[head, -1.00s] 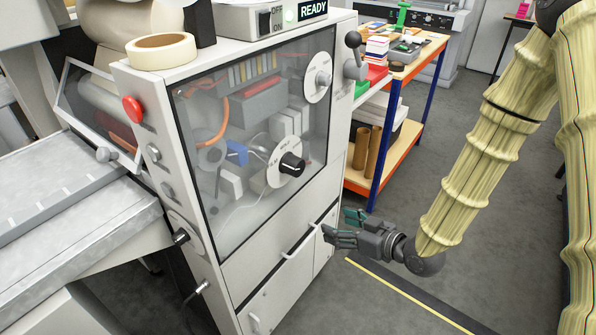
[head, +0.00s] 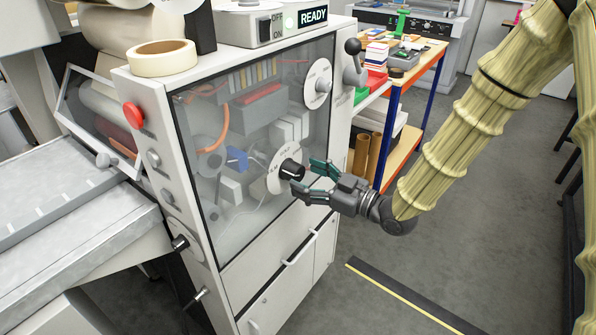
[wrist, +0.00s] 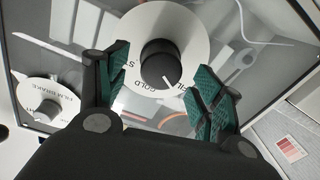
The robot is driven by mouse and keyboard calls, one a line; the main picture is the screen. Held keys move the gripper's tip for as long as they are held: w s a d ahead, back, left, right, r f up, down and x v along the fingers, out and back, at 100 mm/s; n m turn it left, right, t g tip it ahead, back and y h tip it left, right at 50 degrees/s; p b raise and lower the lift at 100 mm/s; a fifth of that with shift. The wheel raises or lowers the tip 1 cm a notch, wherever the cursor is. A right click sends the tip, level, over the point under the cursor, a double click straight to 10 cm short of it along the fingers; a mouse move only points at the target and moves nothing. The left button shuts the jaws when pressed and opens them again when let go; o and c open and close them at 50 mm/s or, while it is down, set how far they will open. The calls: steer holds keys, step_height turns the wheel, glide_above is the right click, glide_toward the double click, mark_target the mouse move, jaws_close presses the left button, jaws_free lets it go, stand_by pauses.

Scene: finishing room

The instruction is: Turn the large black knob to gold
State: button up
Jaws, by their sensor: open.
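The large black knob (head: 291,169) sits on a white round dial (head: 280,172) on the machine's clear front panel. In the wrist view the knob (wrist: 160,63) stands at the centre of the dial (wrist: 190,25), with its white pointer line toward the lower right. The word GOLD shows below the knob, and part of another label beginning "SIL" is to its right. My gripper (head: 311,181) is open, with green-padded fingers just right of the knob. In the wrist view my gripper's fingers (wrist: 168,95) are spread to either side below the knob, apart from it.
A smaller dial marked FILM BRAKE (wrist: 42,100) is at the left in the wrist view. A red button (head: 133,114) and a tape roll (head: 161,57) are on the machine's left. A wooden-topped cart (head: 425,57) stands behind.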

mark_target(300, 175)
steer(key=shift+x, duration=1.8)
steer(key=shift+s, duration=0.1)
steer(key=c, duration=1)
